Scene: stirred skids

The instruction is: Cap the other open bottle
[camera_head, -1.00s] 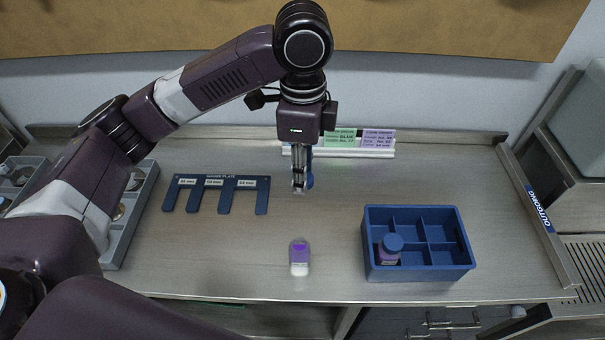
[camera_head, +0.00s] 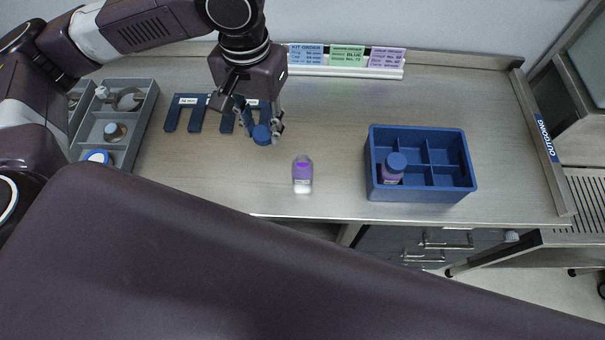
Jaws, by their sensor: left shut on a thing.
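My left gripper (camera_head: 260,124) is shut on a blue cap (camera_head: 262,135), held over the table to the upper left of the open bottle. The open bottle (camera_head: 303,174) stands upright and alone on the table, with purple on its upper part and white at its base; I see no cap on it. Another bottle (camera_head: 393,176), with a blue cap on it, stands in the front-left compartment of the blue crate (camera_head: 423,195). My right gripper is out of view.
A grey tray (camera_head: 146,110) with several items stands at the left. A dark blue slotted gauge plate (camera_head: 197,113) lies behind my gripper. Three order cards (camera_head: 347,56) stand in a white holder at the back. My own dark arm covers the foreground.

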